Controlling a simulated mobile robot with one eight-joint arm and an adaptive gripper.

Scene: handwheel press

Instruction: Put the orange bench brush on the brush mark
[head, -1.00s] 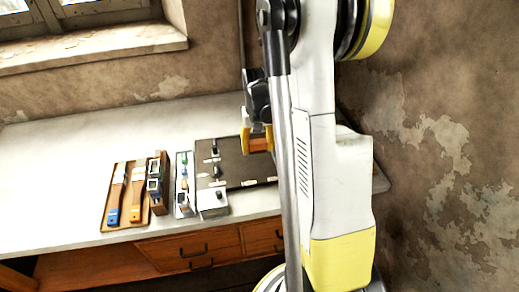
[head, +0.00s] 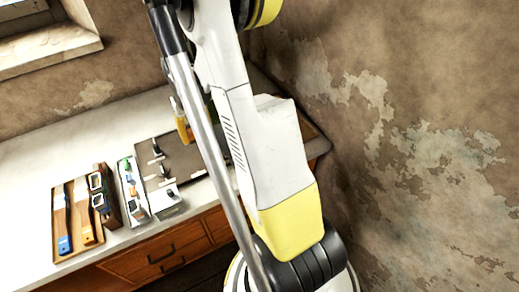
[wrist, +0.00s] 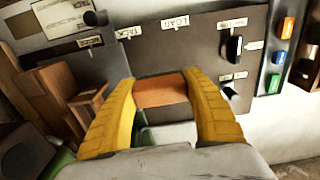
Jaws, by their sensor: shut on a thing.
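My gripper (wrist: 158,82) has two yellow fingers shut on an orange block, which I take to be the orange bench brush (wrist: 162,93). In the wrist view only its orange face shows between the fingers; I cannot make out bristles. A dark board (wrist: 193,54) with white labels, one reading LOAD, lies beyond the fingertips. In the head view the gripper (head: 183,124) is mostly behind my arm, over the back of the same board (head: 185,163). I cannot pick out the brush mark in either view.
A wooden tray (head: 82,254) with two long-handled brushes, one blue-ended and one orange-ended, lies at the bench's left. Clamp-like items (head: 101,195) and a strip of coloured pieces (head: 130,190) stand beside it. Wooden blocks (wrist: 45,95) show at left in the wrist view. Bare bench lies behind the tray.

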